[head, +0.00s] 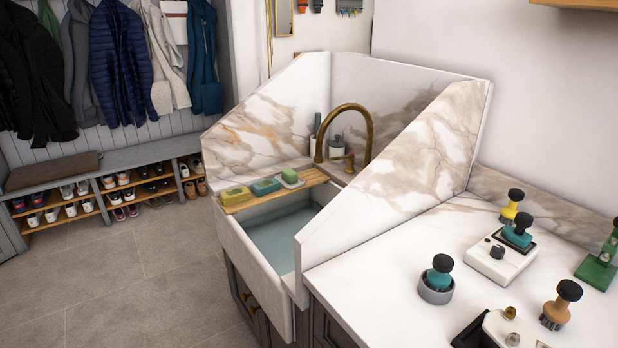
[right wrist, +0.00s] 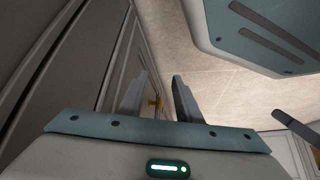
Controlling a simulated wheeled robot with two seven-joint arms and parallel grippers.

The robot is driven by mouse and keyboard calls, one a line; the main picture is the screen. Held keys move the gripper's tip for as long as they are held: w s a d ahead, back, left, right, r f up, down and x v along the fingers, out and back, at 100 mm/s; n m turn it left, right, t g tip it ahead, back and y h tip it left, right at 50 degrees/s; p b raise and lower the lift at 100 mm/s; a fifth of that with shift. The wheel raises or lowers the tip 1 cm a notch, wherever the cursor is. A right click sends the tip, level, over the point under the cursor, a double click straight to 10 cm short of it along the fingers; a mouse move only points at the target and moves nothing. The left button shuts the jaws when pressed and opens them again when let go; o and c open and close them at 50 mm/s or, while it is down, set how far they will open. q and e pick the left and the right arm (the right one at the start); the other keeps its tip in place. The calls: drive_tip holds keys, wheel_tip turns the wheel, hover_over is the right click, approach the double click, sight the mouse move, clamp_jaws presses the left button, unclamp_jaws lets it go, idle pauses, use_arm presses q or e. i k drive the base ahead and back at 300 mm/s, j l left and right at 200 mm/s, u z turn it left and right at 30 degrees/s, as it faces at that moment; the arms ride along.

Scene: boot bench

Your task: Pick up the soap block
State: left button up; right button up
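A wooden board (head: 275,189) lies across the sink (head: 262,235). On it sit three small items in a row: a yellow block with green (head: 235,195), a teal-green block (head: 265,186), and a pale dish with a small greenish piece (head: 290,176). I cannot tell for certain which is the soap block. My right gripper (right wrist: 160,92) shows in the right wrist view, its two fingers apart with nothing between them. None of the board's items shows in that view. Neither gripper shows in the head view, and my left gripper is out of sight.
Marble splash walls (head: 430,150) rise beside and behind the sink. A brass tap (head: 369,135) arches near the board's back end. The counter (head: 400,255) at right holds several knobbed brushes and a white box (head: 500,258). A shoe bench (head: 130,160) stands at the back left; the floor is clear.

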sight(291, 176)
drive_tip(key=i+j, duration=0.95)
drive_tip(key=j, duration=0.15)
drive_tip(key=i+j, duration=0.95)
drive_tip(key=j, duration=0.15)
drive_tip(key=z, duration=1.75)
